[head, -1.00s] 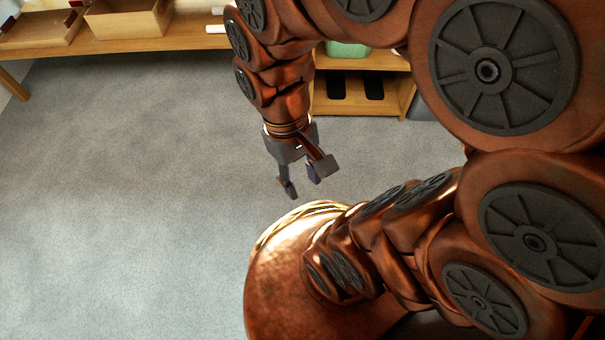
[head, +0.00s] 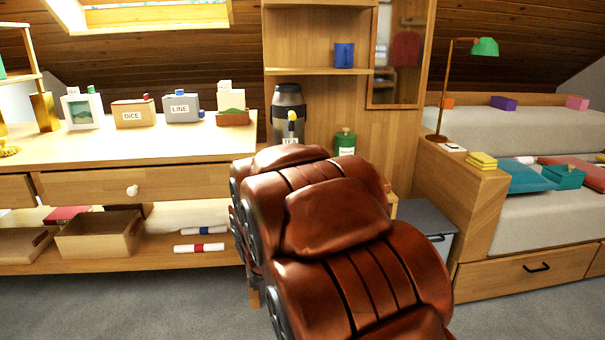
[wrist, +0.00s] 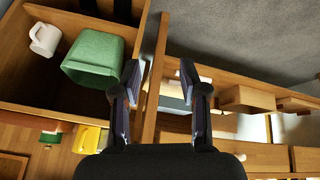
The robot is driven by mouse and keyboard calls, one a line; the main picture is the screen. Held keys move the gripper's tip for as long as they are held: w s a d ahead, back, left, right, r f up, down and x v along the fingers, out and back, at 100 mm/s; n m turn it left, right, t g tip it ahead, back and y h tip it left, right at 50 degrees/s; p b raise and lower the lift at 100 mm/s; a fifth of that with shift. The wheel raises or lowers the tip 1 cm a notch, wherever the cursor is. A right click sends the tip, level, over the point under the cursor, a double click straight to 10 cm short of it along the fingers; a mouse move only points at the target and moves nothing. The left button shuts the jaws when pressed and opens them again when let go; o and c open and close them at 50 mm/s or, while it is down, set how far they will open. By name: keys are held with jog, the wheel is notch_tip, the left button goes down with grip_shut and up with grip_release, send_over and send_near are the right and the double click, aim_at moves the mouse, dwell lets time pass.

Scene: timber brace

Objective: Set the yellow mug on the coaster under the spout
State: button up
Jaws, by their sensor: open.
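A yellow object (wrist: 88,139), probably the yellow mug, is at the lower left in the wrist view, partly cut off by dark parts of my gripper. It is hidden in the head view, where my arm covers that area.
A green bin (wrist: 94,58) and a white mug (wrist: 45,39) are in a shelf compartment. A green canister (head: 345,142) is right of the dispenser, and a blue cup (head: 344,55) is on the upper shelf. Labelled boxes line the left counter (head: 90,148). Floor is clear at lower left.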

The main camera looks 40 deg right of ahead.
jog(key=w+d+r+t+h, duration=0.1)
jog(key=w+d+r+t, duration=0.2)
jog(key=d, duration=0.6)
jog(key=w+d+r+t+h, duration=0.2)
jog(key=w+d+t, duration=0.2)
jog(key=d, duration=0.6)
jog(key=w+d+r+t+h+p, duration=0.1)
jog(key=w+d+r+t, duration=0.2)
jog(key=d, duration=0.7)
jog(key=shift+w+d+r+m+t, duration=0.1)
jog(key=shift+w+r+m+t, duration=0.15)
jog(key=shift+w, duration=0.45)
jog(key=shift+w+d+r+m+t, duration=0.15)
jog(key=shift+w+t, duration=0.1)
jog(key=shift+w, duration=0.4)
jog(key=shift+d+r+h, duration=0.15)
jog(key=shift+d+h, duration=0.05)
jog(key=shift+h, duration=0.2)
jog(key=shift+w+d+t+b, duration=0.15)
jog(key=shift+w+d+b, duration=0.25)
jog(key=shift+w, duration=0.4)
jog(key=shift+w+d+t+b, duration=0.15)
jog(key=shift+w+d+b, duration=0.2)
jog(key=shift+w, duration=0.4)
jog(key=shift+r+b+x, duration=0.15)
jog(key=shift+b+x, duration=0.3)
jog(key=shift+x, duration=0.6)
jog(key=shift+r+b+x, duration=0.1)
jog(key=shift+b+x, duration=0.35)
jog(key=shift+x, duration=0.6)
